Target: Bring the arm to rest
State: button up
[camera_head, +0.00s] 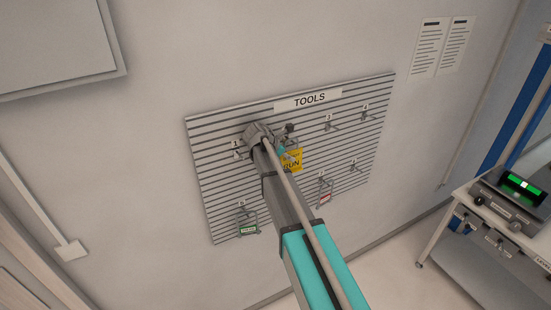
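My arm, grey with a teal section, reaches up from the bottom of the head view to a slatted tool board (220,215) on the wall. My gripper (287,133) is at the arm's far end, in front of the upper middle of the board. It is small and partly hidden by my wrist, so I cannot tell if its fingers are open or shut. A yellow tag reading "RUN" (292,161) shows just below and right of it. I cannot tell whether the tag hangs on a hook or touches the gripper.
The board has several numbered hooks. A green-labelled item (248,229) hangs at lower left and a red-labelled item (325,196) at lower right. A bench (458,196) with a green-screened device (518,190) stands at right. A grey box (60,40) is at upper left.

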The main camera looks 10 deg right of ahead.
aim_at(283, 162)
dwell(0.4)
jog(key=shift+s+a+f+m+y, duration=0.3)
jog(key=shift+a+f+m+y, duration=0.1)
jog(key=shift+a+f+m, duration=0.15)
jog(key=shift+s+a+f+m+y, duration=0.3)
jog(key=shift+a+f+m+y, duration=0.15)
jog(key=shift+a, duration=0.1)
jog(key=s+a+f+m+g+y+b, duration=0.1)
jog(key=s+f+m+y+b, duration=0.6)
jog(key=s+f+m+b, duration=1.2)
jog(key=s+f+g+b, duration=0.1)
jog(key=s+f+b, duration=0.4)
jog(key=s+f, duration=0.3)
jog(key=shift+s+f+m+g, duration=0.15)
jog(key=shift+s+m+g, duration=0.2)
jog(key=shift+s, duration=0.8)
jog(key=shift+d, duration=0.15)
dwell(1.0)
